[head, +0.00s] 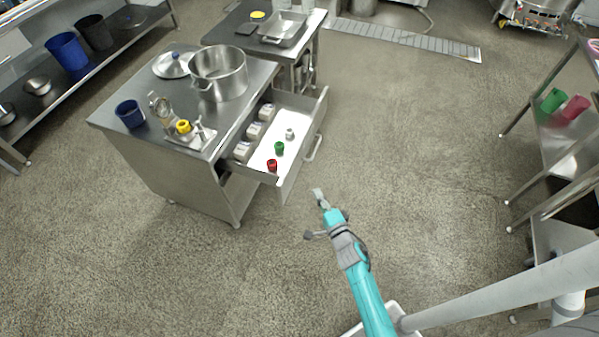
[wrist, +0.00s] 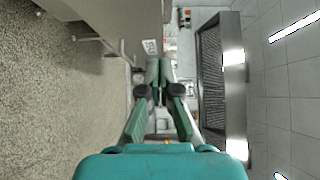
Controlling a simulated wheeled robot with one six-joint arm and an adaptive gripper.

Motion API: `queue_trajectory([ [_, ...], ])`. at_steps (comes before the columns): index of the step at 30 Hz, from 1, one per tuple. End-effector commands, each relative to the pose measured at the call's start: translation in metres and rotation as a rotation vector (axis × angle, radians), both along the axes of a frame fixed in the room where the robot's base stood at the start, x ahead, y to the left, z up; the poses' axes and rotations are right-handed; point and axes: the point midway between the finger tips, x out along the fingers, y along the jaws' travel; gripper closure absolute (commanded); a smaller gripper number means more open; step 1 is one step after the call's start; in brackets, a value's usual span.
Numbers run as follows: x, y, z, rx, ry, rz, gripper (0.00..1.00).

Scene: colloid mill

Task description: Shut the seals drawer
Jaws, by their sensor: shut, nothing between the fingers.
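The seals drawer (head: 304,155) is pulled open from the right side of the steel cabinet (head: 175,165) in the head view. A bar handle (head: 314,147) is on its front panel. Inside lie a red piece (head: 272,165), a green piece (head: 279,148), a small white piece (head: 290,133) and several pale blocks along the inner side. My gripper (head: 317,193) is shut and empty, in front of the drawer's near end and apparently apart from it. In the wrist view my gripper (wrist: 158,68) points past a grey metal panel with a thin bar; I cannot tell if it touches.
A large pot (head: 219,73), a lid (head: 173,65), a blue cup (head: 130,114) and a metal fixture with a yellow part (head: 184,126) stand on the cabinet top. A shelf rack (head: 560,130) is at the right. The floor (head: 410,130) right of the drawer is clear.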

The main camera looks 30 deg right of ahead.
Motion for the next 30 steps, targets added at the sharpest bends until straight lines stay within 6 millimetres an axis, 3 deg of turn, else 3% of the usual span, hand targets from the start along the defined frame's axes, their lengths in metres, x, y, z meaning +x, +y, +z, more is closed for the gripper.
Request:
queue_trajectory([
  [14,0.086,-0.010,0.002,-0.002,-0.002,0.001,1.00],
  [21,0.105,0.008,0.001,-0.001,-0.001,0.002,1.00],
  [30,0.114,0.015,0.001,-0.001,-0.001,0.001,1.00],
])
